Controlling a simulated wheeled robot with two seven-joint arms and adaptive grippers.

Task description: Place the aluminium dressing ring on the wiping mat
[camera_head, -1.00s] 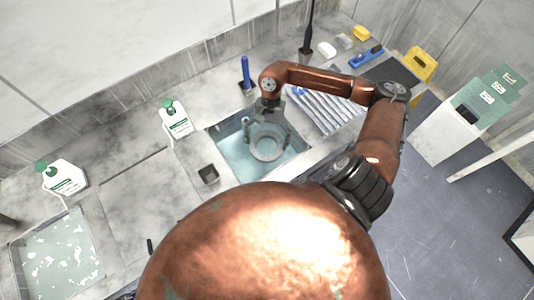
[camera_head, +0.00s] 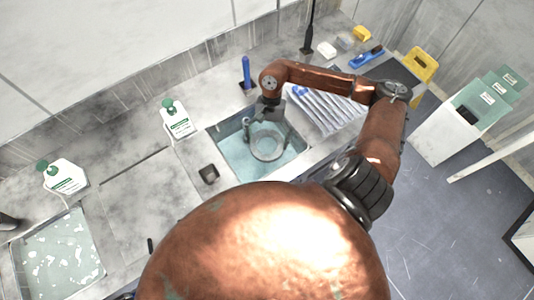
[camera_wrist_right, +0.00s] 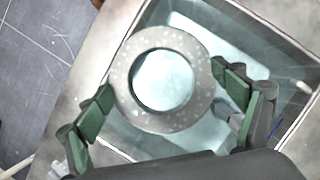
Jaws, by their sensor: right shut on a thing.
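The aluminium dressing ring (camera_head: 280,151) is a pale grey, speckled ring over the water-filled basin (camera_head: 229,151). A dark grey flat mat (camera_head: 400,71), which looks like the wiping mat, lies at the far right of the bench. A dark grey piece at the left edge may be my left gripper (camera_head: 8,222); its fingers cannot be made out.
A striped white-and-blue rack (camera_head: 318,112) lies between basin and mat, under my right arm. A blue-handled tool (camera_head: 246,72), a blue brush (camera_head: 366,56) and a yellow stand (camera_head: 420,65) are near. A white-tagged bottle (camera_head: 176,120) stands left of the basin.

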